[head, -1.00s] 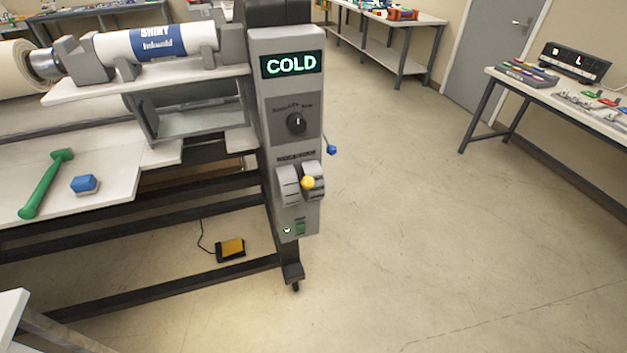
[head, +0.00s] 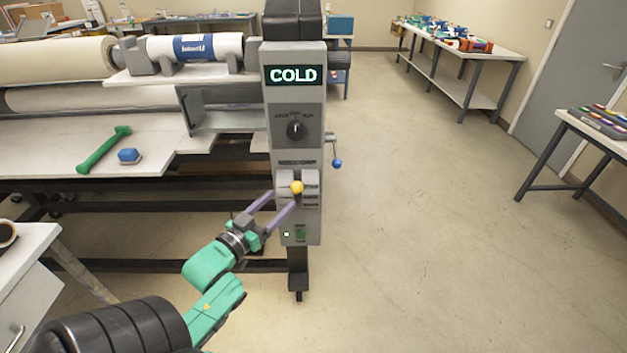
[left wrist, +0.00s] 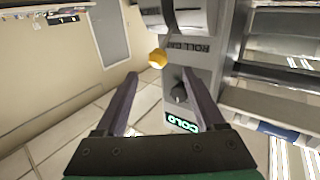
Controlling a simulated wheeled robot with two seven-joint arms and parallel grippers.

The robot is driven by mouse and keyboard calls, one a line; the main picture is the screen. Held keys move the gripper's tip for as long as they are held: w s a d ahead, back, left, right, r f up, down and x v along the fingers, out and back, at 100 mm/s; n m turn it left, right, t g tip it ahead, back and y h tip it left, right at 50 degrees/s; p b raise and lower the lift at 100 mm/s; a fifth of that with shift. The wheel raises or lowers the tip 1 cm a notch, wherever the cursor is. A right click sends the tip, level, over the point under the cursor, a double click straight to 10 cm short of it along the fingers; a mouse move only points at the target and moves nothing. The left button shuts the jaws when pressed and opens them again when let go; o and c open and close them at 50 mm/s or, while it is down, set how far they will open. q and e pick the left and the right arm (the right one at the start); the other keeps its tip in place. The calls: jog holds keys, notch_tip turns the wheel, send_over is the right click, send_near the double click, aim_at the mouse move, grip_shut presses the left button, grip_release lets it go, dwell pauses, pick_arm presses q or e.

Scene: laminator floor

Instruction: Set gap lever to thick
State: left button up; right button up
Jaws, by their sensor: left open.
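The gap lever has a yellow knob (head: 296,187) and sits in a slotted grey housing on the laminator's control panel (head: 311,220). Its knob also shows in the left wrist view (left wrist: 157,58), where the panel appears upside down with the roll gap label beside it. The marks beside the lever are too small to read. My left gripper (head: 282,199) is open, its two purple fingers reaching toward the knob from the lower left. In the left wrist view the knob lies just beyond the fingertips, roughly between them, with nothing gripped. My right gripper is not in view.
Above the lever are a black rotary dial (head: 296,130) and a display reading COLD (head: 294,75). A blue-knobbed crank (head: 336,163) sticks out at the panel's right side. Floor to the right is clear.

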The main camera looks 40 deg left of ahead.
aim_at(297, 187)
pick_arm(q)
jog(key=w+p, duration=0.1)
jog(key=w, duration=1)
jog(key=shift+w+a+p, duration=0.1)
jog(key=shift+w+p, duration=0.05)
jog(key=shift+p, duration=0.2)
grip_shut()
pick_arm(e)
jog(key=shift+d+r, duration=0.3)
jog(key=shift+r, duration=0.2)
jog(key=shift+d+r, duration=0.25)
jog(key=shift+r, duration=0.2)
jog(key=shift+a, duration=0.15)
